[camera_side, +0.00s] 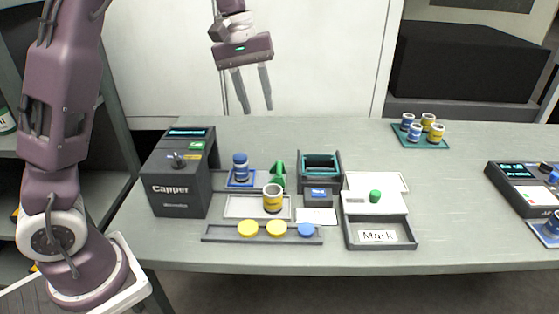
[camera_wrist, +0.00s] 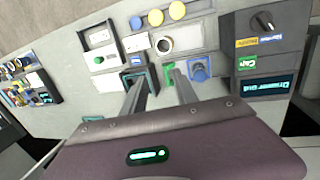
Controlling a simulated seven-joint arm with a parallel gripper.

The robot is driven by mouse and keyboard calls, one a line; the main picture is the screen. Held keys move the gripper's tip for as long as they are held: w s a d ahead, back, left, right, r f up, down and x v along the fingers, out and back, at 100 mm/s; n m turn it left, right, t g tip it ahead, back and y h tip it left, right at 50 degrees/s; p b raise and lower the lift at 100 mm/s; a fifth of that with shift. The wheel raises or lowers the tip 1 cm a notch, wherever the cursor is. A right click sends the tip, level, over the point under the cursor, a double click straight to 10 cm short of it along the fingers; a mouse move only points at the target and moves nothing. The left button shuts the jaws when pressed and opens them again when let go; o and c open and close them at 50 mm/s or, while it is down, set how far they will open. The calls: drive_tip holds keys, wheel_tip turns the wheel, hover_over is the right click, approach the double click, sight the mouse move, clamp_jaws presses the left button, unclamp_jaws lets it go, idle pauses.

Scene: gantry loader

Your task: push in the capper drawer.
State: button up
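The capper (camera_side: 180,190) is a dark box at the left of the table. It also shows at the right of the wrist view (camera_wrist: 285,50), where its screen (camera_wrist: 268,86) seems to read "Drawer out". Its grey drawer (camera_side: 219,181) appears to reach out to the right, with a blue-edged plate (camera_side: 231,184). A blue jar (camera_side: 240,167) stands upright there; it also shows in the wrist view (camera_wrist: 200,72). My gripper (camera_side: 257,109) is open and empty, high above and behind the bench items. Its spread fingers (camera_wrist: 159,78) show in the wrist view.
A green upright piece (camera_side: 278,177) stands just right of the blue jar. A yellow jar (camera_side: 272,203) and a cap rail (camera_side: 212,233) are in front. A teal-topped box (camera_side: 320,182) and a white unit with a "Mark" tray (camera_side: 352,235) stand farther right.

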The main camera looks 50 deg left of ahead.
drive_tip(key=w+a+f+g+y, duration=0.1)
drive_tip(key=w+a+f, duration=0.1)
drive_tip(key=w+f, duration=0.3)
drive_tip(key=g+y, duration=0.2)
drive_tip(key=y, duration=0.1)
approach(280, 165)
drive_tip(key=x, duration=0.8)
clamp_jaws()
